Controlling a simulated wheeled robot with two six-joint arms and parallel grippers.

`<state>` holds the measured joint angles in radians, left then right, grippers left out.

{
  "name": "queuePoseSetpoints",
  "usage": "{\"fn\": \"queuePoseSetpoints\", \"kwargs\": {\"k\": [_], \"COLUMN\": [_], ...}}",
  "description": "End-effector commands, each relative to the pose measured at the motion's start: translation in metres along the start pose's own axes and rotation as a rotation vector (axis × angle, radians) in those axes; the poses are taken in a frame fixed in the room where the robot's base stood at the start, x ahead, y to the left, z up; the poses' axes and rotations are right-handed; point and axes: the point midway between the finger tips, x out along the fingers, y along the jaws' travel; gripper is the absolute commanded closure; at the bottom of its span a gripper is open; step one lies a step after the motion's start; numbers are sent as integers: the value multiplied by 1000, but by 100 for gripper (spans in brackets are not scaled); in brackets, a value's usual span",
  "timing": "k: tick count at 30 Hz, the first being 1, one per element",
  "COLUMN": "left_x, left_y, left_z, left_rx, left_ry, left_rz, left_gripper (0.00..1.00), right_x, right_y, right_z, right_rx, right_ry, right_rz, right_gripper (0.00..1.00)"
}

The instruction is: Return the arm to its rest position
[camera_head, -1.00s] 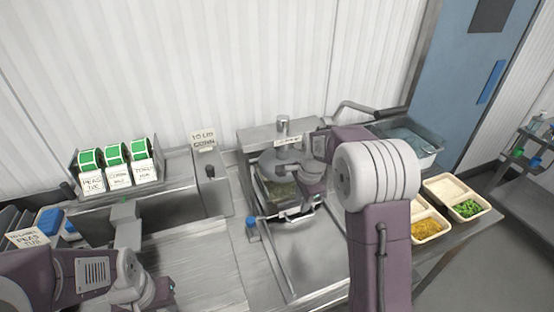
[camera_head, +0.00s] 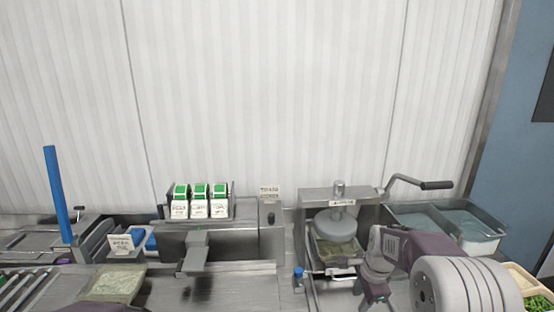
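My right arm comes in at the lower right in the head view. Its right gripper (camera_head: 374,297) points down in front of the metal press (camera_head: 340,197), low over the steel counter. Its fingertips are too small and partly cut off to tell whether they are open or shut. A tray with pale contents (camera_head: 339,250) sits under the round plate of the press. Only a purple piece of my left arm shows at the bottom left edge; the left gripper is out of view.
A rack with green-topped label boxes (camera_head: 200,201) stands at the back. A tray with pale contents (camera_head: 116,284) lies at the front left, near a roller conveyor (camera_head: 20,288). A blue upright bar (camera_head: 58,195) rises at left. Steel pans (camera_head: 474,236) and a food tray (camera_head: 527,283) are at right.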

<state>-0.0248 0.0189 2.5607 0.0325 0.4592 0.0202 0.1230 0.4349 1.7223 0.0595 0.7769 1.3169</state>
Motion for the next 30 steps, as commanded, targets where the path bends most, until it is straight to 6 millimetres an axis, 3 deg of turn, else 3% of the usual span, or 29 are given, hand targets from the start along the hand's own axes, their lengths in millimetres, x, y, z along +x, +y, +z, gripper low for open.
{"fn": "queuePoseSetpoints", "kwargs": {"k": [1,4,11,17,21,24,30], "left_x": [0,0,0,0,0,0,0], "left_y": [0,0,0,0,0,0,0], "left_z": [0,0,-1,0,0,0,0], "left_rx": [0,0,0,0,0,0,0], "left_ry": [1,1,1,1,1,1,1], "left_rz": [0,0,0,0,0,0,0], "left_gripper": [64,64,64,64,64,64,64], "right_x": [-11,-20,-25,-18,-6,3,5], "right_y": [-5,7,55,123,179,206,201], "right_z": [5,18,44,64,70,71,70], "right_rx": [-15,-38,-189,-564,-942,-1204,-1447], "right_ry": [2,-3,-15,-34,-64,-93,-86], "right_rz": [-26,-22,12,54,90,108,80], "right_gripper": [67,67,67,67,67,67,67]}}
